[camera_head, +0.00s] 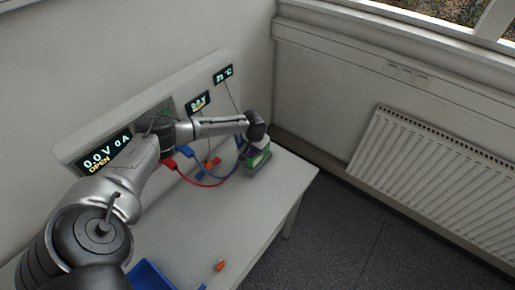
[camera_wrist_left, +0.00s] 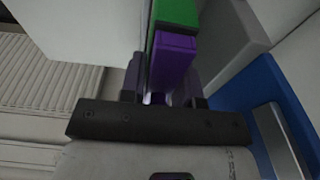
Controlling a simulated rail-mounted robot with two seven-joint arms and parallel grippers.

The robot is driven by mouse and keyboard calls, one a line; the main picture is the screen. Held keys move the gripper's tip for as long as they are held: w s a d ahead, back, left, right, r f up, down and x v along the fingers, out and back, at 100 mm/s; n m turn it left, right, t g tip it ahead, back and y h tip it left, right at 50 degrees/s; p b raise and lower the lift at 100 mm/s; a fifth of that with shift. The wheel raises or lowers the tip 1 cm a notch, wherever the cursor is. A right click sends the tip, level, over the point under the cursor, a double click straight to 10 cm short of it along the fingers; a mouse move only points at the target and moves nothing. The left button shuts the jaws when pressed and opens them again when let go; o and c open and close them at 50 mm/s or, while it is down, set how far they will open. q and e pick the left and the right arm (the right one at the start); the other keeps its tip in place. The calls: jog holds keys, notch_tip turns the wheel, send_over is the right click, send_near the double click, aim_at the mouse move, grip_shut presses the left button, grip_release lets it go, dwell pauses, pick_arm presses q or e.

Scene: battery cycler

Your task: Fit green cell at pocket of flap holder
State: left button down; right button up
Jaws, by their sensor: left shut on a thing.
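The green cell (camera_wrist_left: 176,13) shows at the top of the left wrist view, with a purple face (camera_wrist_left: 172,58) toward me. My left gripper (camera_wrist_left: 165,95) is shut on it, one dark finger on each side. In the head view the left gripper (camera_head: 257,139) reaches down at the table's far end, just above a small green, purple and pale block (camera_head: 259,162). I cannot tell there where the cell ends and the flap holder begins, nor whether the cell is in the pocket. My right gripper is not in view.
Red and blue leads (camera_head: 208,183) curve from the wall panel across the table. An orange piece (camera_head: 220,265) and a blue tray (camera_head: 150,275) lie near the front. The table's right edge (camera_head: 296,195) is close to the block. The middle of the table is mostly clear.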

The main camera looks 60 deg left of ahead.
pick_arm(q)
jog(key=shift+f, duration=0.7)
dwell(0.6)
jog(key=c, duration=0.9)
grip_release()
jog(key=shift+w, duration=0.1)
jog(key=shift+c, duration=0.2)
jog(key=shift+o, duration=0.8)
jog(key=shift+f, duration=0.1)
notch_tip(320, 180, up, 14)
jog(key=s, duration=0.2)
jog(key=shift+d, duration=0.35)
jog(key=shift+f, duration=0.1)
